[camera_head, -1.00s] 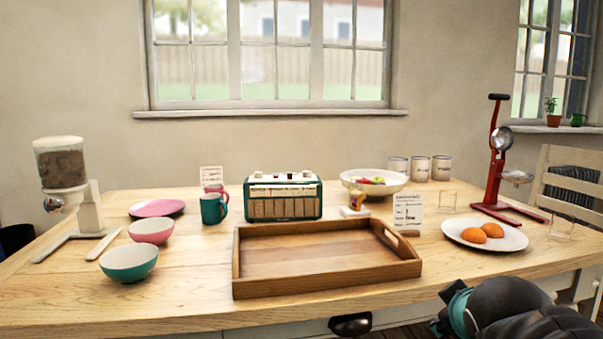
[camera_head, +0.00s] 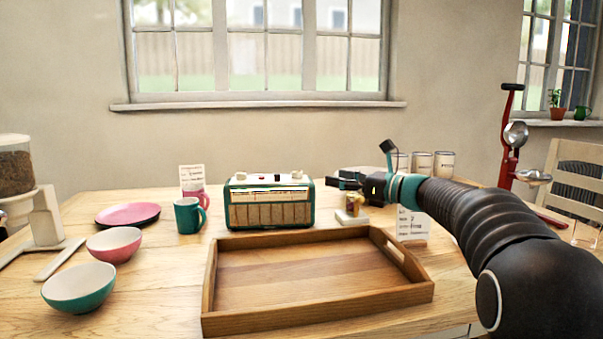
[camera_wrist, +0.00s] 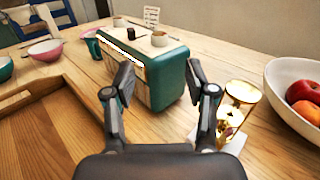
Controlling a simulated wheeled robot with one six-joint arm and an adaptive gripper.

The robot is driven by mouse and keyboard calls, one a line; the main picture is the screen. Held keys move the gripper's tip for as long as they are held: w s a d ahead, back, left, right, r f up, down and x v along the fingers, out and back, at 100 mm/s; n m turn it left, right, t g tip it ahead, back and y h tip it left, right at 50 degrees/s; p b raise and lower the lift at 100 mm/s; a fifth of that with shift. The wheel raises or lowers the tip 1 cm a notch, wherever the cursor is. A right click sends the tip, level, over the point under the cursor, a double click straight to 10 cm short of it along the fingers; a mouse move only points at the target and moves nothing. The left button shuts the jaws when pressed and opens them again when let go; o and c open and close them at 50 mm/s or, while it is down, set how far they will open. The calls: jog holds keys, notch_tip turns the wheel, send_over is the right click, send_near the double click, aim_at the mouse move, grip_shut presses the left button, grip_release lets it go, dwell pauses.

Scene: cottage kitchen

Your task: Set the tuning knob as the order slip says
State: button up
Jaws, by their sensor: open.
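The teal radio (camera_head: 269,203) with a tan grille stands behind the wooden tray. In the wrist view the near knob (camera_wrist: 160,39) and far knob (camera_wrist: 120,21) show; which one is for tuning I cannot tell. My gripper (camera_head: 359,164) is open and empty, to the right of the radio, pointing at its right end. In the wrist view its fingers (camera_wrist: 160,77) frame the radio without touching it. Neither is readable.
A small gold-framed timer (camera_wrist: 238,100) stands close beside my right finger in the wrist view. The fruit bowl (camera_wrist: 296,80) is farther right. The tray (camera_head: 300,316) fills the table's front. A teal mug (camera_head: 187,217) stands left of the radio.

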aim_at(301, 174)
jog(key=shift+n+g, duration=0.3)
jog(key=p+x, duration=0.2)
jog(key=x, duration=1)
jog(key=shift+f, duration=0.1)
jog(key=shift+d, duration=0.1)
grip_shut()
